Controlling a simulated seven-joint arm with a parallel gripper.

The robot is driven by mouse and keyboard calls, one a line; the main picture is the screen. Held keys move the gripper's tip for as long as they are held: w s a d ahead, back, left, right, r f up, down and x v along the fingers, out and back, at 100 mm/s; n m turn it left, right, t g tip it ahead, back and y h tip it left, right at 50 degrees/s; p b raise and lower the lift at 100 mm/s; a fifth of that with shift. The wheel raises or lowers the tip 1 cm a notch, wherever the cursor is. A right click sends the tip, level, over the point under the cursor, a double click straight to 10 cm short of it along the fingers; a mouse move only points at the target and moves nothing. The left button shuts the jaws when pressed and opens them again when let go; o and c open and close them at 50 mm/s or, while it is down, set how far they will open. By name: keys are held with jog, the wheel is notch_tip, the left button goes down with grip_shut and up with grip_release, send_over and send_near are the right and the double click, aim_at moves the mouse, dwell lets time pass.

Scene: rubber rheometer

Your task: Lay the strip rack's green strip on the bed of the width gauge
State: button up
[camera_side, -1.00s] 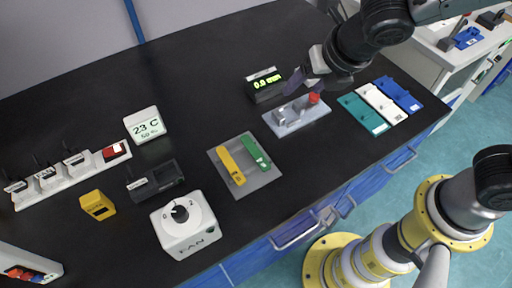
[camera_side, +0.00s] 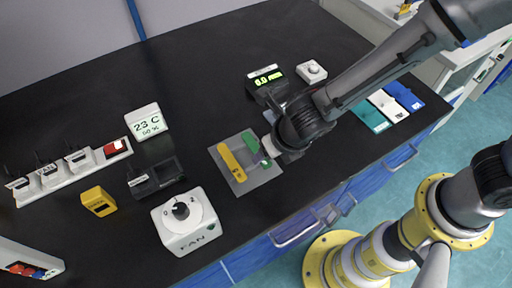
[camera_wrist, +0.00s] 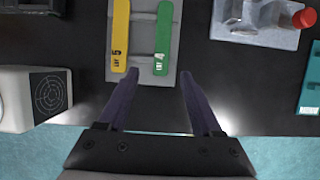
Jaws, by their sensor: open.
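The green strip (camera_side: 250,142) lies beside a yellow strip (camera_side: 231,162) on the grey strip rack (camera_side: 268,178). In the wrist view, the green strip (camera_wrist: 163,38) runs up from between the fingertips, its labelled end nearest me. My gripper (camera_wrist: 158,74) is open and empty, its purple fingers either side of that end. In the side view, my gripper (camera_side: 262,156) is at the rack's right side; I cannot tell its exact height. The width gauge (camera_wrist: 262,22), a grey metal base with a red knob (camera_wrist: 304,18), is to the right; my arm mostly hides it in the side view.
A readout (camera_side: 267,79) stands behind the gauge, with a white knobbed box (camera_side: 312,72) to its right. Teal (camera_side: 371,117), white and blue plates lie at the right. A white FAN box (camera_side: 187,222) stands left of the rack. The bench's back middle is clear.

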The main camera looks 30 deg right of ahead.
aim_at(266, 162)
jog(key=shift+x, duration=2.6)
jog(key=shift+d, duration=0.1)
grip_shut()
